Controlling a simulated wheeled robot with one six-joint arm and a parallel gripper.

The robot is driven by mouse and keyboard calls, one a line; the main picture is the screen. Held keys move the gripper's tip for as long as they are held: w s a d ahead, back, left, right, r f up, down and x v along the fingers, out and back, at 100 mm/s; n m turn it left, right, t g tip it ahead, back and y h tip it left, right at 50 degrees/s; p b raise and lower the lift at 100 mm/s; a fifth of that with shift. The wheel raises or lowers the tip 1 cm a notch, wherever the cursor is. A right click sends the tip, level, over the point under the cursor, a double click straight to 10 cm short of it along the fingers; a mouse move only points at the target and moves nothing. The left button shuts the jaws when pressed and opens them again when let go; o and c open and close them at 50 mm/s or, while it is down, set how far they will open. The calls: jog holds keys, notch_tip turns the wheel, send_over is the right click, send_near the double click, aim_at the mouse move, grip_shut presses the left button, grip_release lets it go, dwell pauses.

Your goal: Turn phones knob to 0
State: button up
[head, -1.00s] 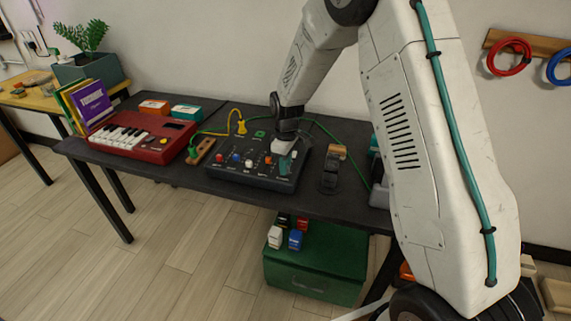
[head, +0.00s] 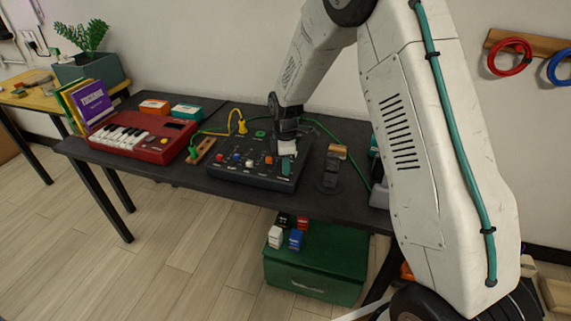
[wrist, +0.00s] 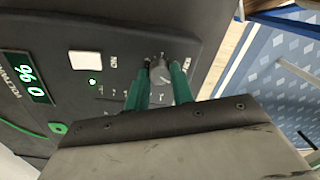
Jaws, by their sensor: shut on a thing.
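The dark control panel (head: 230,174) lies on the black table, with several coloured knobs on top. My gripper (head: 285,166) reaches down from above onto the panel's right part. In the wrist view its two teal fingers (wrist: 161,72) are shut on a grey knob (wrist: 159,77), one finger on each side. The knob has a light mark on its face, and small lettering beside it is too blurred to read. A green-lit display (wrist: 26,82) on the panel shows digits that look like 0 and 96, turned sideways. The fingers hide part of the knob's surroundings.
A red keyboard (head: 140,140) stands left of the panel. A small wooden block with cables (head: 201,151) lies between them. A dark stand with a wooden top (head: 331,170) is close on the panel's right. A green box (head: 315,268) is under the table.

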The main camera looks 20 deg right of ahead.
jog(key=shift+w+r, duration=0.1)
jog(key=o, duration=1)
notch_tip(320, 180, up, 8)
jog(key=shift+w+f, duration=0.1)
jog(key=shift+f, duration=0.05)
jog(key=shift+s+m, duration=0.25)
jog(key=shift+m, duration=0.35)
jog(key=s+d+r+m, duration=0.1)
jog(key=s+r+m, duration=0.3)
jog(key=s, duration=0.9)
jog(key=s+d+r+m+t, duration=0.1)
jog(key=s+r+m, duration=0.4)
jog(key=s+r, duration=0.4)
jog(key=s+d+r+m, duration=0.1)
jog(key=s+r+m, duration=0.4)
jog(key=s, duration=1.1)
jog(key=shift+s+r+t, duration=0.4)
jog(key=shift+r, duration=0.35)
